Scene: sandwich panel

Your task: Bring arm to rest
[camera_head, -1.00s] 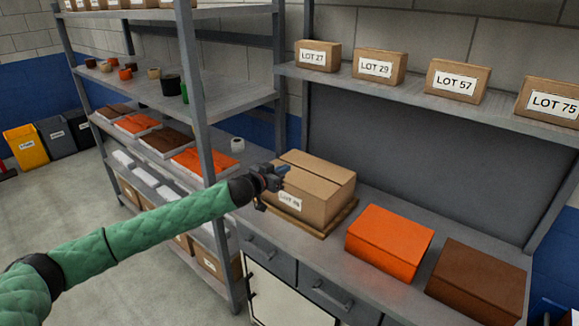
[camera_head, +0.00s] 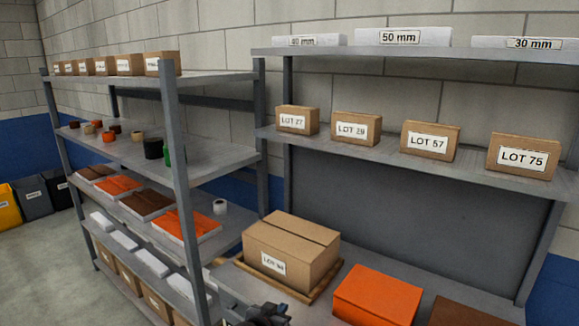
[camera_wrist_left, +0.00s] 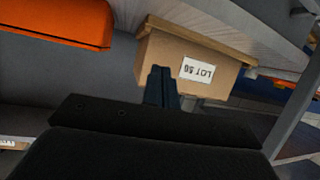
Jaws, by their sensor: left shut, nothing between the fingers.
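My left gripper (camera_head: 265,314) shows at the bottom edge of the head view, in front of the bench and below the cardboard box. Most of the left arm is out of that view. In the left wrist view its fingers (camera_wrist_left: 161,88) are together with nothing between them. Behind them the cardboard box (camera_wrist_left: 210,62) with a LOT label appears upside down, apart from the fingers as far as I can tell. In the head view the box (camera_head: 290,252) sits closed on a wooden board (camera_head: 325,287) on the bench. My right gripper is not in view.
An orange block (camera_head: 377,298) and a brown block (camera_head: 465,313) lie on the bench to the right. Small LOT boxes (camera_head: 430,140) stand on the shelf above. A grey rack (camera_head: 178,190) with panels and containers stands at left. Open floor (camera_head: 50,250) lies beyond it.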

